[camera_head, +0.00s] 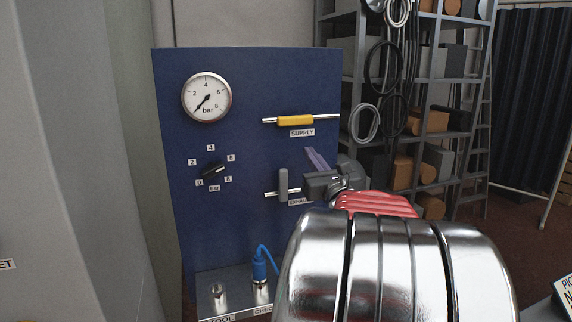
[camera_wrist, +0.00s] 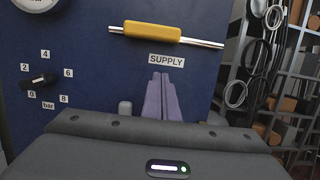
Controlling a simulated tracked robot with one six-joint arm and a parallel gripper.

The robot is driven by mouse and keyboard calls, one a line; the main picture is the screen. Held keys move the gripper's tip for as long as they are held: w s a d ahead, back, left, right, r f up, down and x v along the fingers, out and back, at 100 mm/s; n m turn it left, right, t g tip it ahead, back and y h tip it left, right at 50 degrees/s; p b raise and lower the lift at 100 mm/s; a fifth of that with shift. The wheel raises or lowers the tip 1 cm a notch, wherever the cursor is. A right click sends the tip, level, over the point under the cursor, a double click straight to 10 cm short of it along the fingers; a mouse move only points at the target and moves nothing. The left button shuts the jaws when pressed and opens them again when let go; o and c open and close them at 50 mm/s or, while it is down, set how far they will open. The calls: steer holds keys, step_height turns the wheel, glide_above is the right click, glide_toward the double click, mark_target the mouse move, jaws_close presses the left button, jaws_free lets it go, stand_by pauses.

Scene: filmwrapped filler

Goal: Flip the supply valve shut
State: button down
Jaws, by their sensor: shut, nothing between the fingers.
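The supply valve has a yellow handle (camera_head: 295,120) lying level, in line with its silver pipe, above the SUPPLY label (camera_head: 302,133) on the blue panel. The yellow handle also shows at the top of the wrist view (camera_wrist: 152,32). My gripper (camera_head: 316,160) is below the supply valve, its purple fingers together and empty, pointing up. In the wrist view the fingertips (camera_wrist: 161,76) show just under the SUPPLY label, apart from the handle.
A second valve with an upright grey handle (camera_head: 283,184) sits beside my wrist, its label partly hidden. A gauge (camera_head: 206,97) and black knob (camera_head: 213,171) are at left. A blue hose fitting (camera_head: 260,268) stands on the ledge below. Shelves (camera_head: 425,100) stand at right.

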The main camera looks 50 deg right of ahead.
mark_target(295, 120)
steer(key=shift+w+d+r, duration=0.25)
steer(key=shift+w+r, duration=0.2)
steer(key=shift+r, duration=0.35)
steer(key=shift+w+d+r, duration=0.25)
steer(key=shift+w+r, duration=0.15)
steer(key=shift+r, duration=0.35)
steer(key=shift+w+d+r, duration=0.25)
steer(key=shift+w+r, duration=0.2)
steer(key=shift+r, duration=0.35)
steer(key=shift+d, duration=0.1)
